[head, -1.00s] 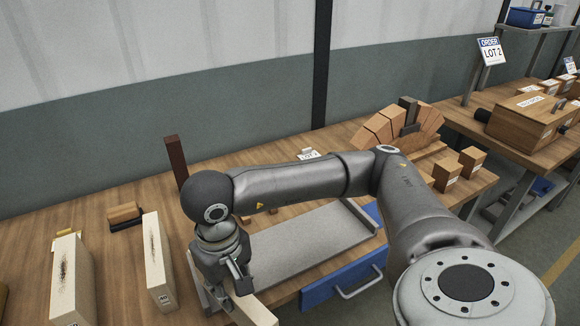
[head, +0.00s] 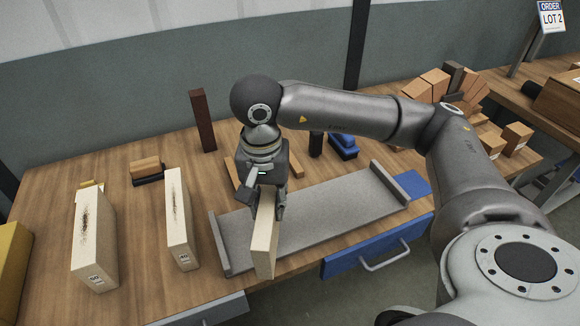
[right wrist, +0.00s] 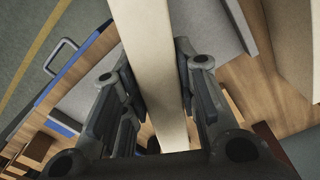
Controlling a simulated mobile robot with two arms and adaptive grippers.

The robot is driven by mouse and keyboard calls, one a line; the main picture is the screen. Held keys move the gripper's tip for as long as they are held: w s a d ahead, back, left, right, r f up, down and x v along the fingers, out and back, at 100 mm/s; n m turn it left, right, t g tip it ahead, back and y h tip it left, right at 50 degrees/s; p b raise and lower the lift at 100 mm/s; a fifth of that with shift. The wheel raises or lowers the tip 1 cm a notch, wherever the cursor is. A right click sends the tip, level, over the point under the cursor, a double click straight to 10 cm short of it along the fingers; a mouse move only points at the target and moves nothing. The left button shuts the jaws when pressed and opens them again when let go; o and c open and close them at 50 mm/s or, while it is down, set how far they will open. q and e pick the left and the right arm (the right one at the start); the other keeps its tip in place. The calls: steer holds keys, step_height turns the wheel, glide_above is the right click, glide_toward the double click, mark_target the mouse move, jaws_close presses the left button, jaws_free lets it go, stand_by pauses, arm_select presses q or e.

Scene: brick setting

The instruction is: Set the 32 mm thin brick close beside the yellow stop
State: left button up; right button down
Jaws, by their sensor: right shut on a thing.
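My right gripper (head: 266,203) is shut on a pale, thin brick (head: 264,240), which hangs upright at the front left part of the grey tray. The same brick fills the middle of the right wrist view (right wrist: 156,70), between the gripper's fingers (right wrist: 160,95). Its size label does not show, and I cannot tell whether it touches anything below. A large yellow block (head: 12,262) stands at the left edge of the head view. My left gripper is not in view.
Pale bricks marked 50 (head: 92,240) and 40 (head: 179,222) stand left of the grey tray (head: 335,212). A dark brown post (head: 203,122) and a small wooden-topped block (head: 146,168) stand behind. A blue drawer (head: 372,248) is at the front. Bare table lies between the standing bricks.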

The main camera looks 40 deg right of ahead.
steer(key=w+d+r+m+b, duration=0.1)
steer(key=m, duration=0.2)
steer(key=w+d+r+m, duration=0.1)
steer(key=m, duration=0.3)
steer(key=w+d+r+m+b, duration=0.1)
steer(key=d+r+m, duration=0.1)
steer(key=m, duration=0.1)
steer(key=shift+w+b, duration=0.1)
steer(key=shift+b, duration=0.2)
steer(key=shift+d+r+m, duration=0.3)
steer(key=shift+m, duration=0.7)
steer(key=shift+w+d+r, duration=0.1)
steer(key=shift+w+d, duration=0.05)
steer(key=shift+w, duration=0.05)
arm_select(q)
steer(key=p, duration=0.1)
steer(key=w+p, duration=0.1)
steer(key=p, duration=0.1)
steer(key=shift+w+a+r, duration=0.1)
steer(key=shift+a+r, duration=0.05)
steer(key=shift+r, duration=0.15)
arm_select(e)
steer(key=w+d+f, duration=0.8)
steer(key=w+f, duration=0.3)
steer(key=f, duration=0.2)
steer(key=shift+w+m, duration=0.15)
steer(key=shift+m, duration=0.15)
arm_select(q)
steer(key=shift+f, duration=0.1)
